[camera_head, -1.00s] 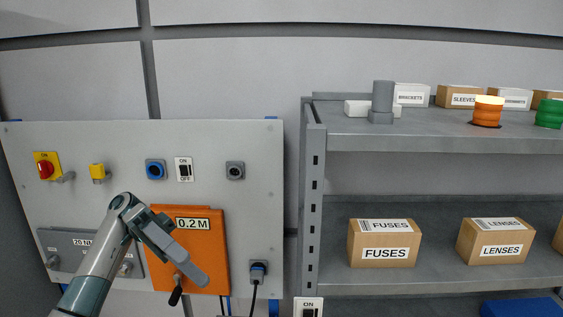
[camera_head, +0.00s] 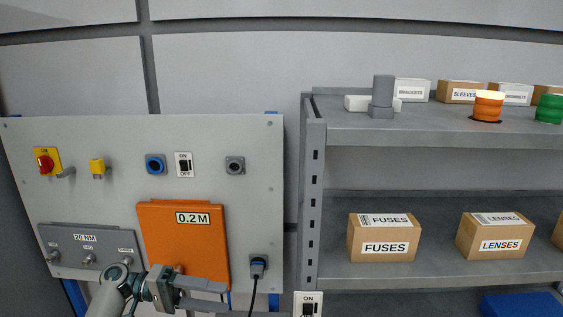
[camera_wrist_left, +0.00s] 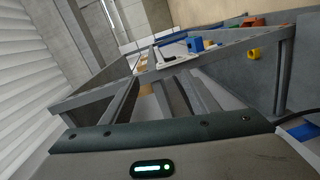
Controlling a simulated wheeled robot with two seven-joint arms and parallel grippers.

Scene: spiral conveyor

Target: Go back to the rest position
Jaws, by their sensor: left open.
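My left gripper (camera_head: 226,297) is low in the head view, in front of the lower part of the wall panel (camera_head: 120,215). Its two fingers point right, one above the other, with a gap between them. It is open and nothing shows between the fingers. It overlaps the bottom of the orange box marked 0.2 M (camera_head: 182,245) in the picture; I cannot tell how far it stands from it. My right gripper is in neither view.
The panel carries a red and yellow knob (camera_head: 46,163), switches, sockets and a grey 20 NM box (camera_head: 88,250). A plugged cable hangs from a lower socket (camera_head: 258,264). A grey shelf (camera_head: 450,270) at right holds a FUSES box (camera_head: 383,240) and a LENSES box (camera_head: 497,238).

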